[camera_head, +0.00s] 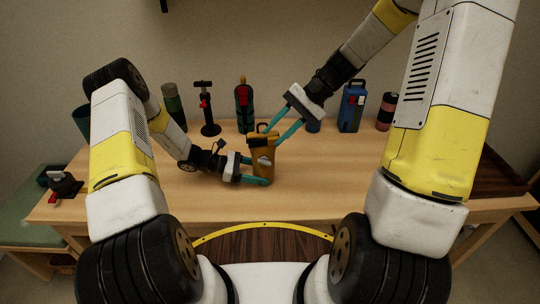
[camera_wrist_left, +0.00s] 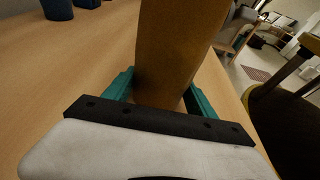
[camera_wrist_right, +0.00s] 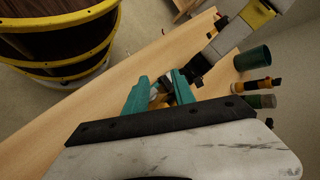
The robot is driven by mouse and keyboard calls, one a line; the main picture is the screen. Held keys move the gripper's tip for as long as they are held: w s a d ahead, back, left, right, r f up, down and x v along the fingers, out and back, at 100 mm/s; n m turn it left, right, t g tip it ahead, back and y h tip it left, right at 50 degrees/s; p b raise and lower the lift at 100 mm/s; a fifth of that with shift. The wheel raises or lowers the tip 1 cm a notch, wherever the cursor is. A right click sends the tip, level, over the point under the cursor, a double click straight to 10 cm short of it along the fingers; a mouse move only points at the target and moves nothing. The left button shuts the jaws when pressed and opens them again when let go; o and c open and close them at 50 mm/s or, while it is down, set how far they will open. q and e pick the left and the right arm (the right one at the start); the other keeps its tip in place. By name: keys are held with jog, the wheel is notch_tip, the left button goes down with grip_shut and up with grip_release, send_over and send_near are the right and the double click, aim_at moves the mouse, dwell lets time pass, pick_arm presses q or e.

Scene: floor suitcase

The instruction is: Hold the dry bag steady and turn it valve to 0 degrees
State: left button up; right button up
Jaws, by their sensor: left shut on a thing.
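The dry bag (camera_head: 262,160) is a mustard-coloured upright bag with a dark top, standing on the wooden table. A small grey-white part, which may be the valve, shows on its front. My left gripper (camera_head: 256,171) is shut on the lower part of the bag. In the left wrist view the bag (camera_wrist_left: 172,50) rises between the teal fingers (camera_wrist_left: 158,98). My right gripper (camera_head: 272,138) is open, its teal fingers angled down at the bag's top. In the right wrist view a small grey and yellow part (camera_wrist_right: 157,98) shows between the fingers (camera_wrist_right: 160,88). The valve's angle is too small to tell.
A green bench (camera_head: 50,215) is at the left.

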aim_at(267, 165)
jog(key=s+d+f+n+t+y, duration=0.35)
jog(key=f+n+t, duration=0.45)
jog(key=n, duration=0.6)
jog(key=s+d+f+n+t+y, duration=0.4)
jog(key=f+n+t, duration=0.3)
jog(key=n+t, duration=0.45)
jog(key=shift+n+g+h, duration=0.35)
jog(key=shift+n+g, duration=0.4)
jog(key=shift+g, duration=0.2)
jog(key=w+a, duration=0.8)
jog(key=shift+a+r, duration=0.15)
jog(key=shift+a, duration=0.2)
jog(key=shift+w+a+r, duration=0.2)
jog(key=shift+w+a, duration=0.05)
jog(key=shift+a, duration=0.05)
grip_shut()
